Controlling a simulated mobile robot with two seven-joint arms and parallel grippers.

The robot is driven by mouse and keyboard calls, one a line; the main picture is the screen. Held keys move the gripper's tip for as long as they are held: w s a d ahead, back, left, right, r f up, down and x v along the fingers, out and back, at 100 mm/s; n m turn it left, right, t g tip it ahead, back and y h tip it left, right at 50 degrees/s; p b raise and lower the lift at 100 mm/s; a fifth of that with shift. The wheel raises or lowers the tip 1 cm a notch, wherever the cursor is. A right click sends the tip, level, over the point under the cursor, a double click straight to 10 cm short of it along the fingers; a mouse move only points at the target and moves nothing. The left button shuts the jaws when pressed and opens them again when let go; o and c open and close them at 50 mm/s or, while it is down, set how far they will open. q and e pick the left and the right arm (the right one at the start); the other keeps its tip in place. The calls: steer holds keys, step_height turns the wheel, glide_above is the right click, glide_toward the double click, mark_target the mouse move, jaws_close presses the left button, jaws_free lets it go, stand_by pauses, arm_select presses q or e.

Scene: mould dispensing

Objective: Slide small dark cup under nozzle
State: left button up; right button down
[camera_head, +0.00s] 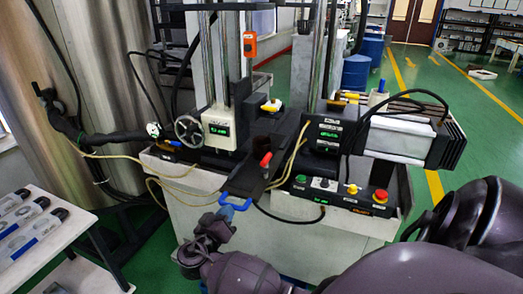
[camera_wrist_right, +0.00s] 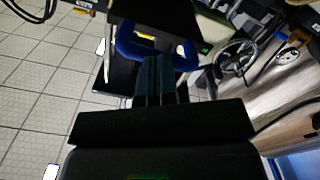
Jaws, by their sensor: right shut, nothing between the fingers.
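A blue U-shaped handle (camera_head: 235,201) sticks out from the front end of a dark channel or slide (camera_head: 246,186) at the machine's middle. My right gripper (camera_head: 227,211) is at this handle, with its fingers shut and empty. In the right wrist view the fingertips (camera_wrist_right: 158,62) lie against or within the curve of the blue handle (camera_wrist_right: 127,45); contact is not certain. I cannot clearly make out the small dark cup or the nozzle among the dark parts around the channel. My left gripper is not in view.
A red-tipped lever (camera_head: 265,159) stands beside the channel. A handwheel (camera_head: 188,130) is to its left and a control panel with buttons (camera_head: 351,189) to its right. Pale cables (camera_head: 170,178) hang at the front. A white table (camera_head: 45,240) with metal tools stands at lower left.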

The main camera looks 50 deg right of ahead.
mark_target(242, 188)
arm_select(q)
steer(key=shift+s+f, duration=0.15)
arm_select(e)
steer(key=shift+d, duration=0.15)
steer(key=shift+b+x, duration=1.2)
steer(key=shift+x, duration=2.85)
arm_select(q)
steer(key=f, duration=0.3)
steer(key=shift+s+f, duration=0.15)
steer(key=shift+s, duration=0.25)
arm_select(e)
steer(key=shift+w+d, duration=0.15)
steer(key=shift+d, duration=0.15)
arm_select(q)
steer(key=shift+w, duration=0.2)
arm_select(e)
steer(key=shift+w+d, duration=0.15)
steer(key=shift+d, duration=0.15)
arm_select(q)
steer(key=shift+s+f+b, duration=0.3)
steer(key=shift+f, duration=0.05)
arm_select(e)
steer(key=shift+w+d, duration=0.15)
steer(key=shift+d, duration=0.15)
steer(key=shift+d, duration=0.15)
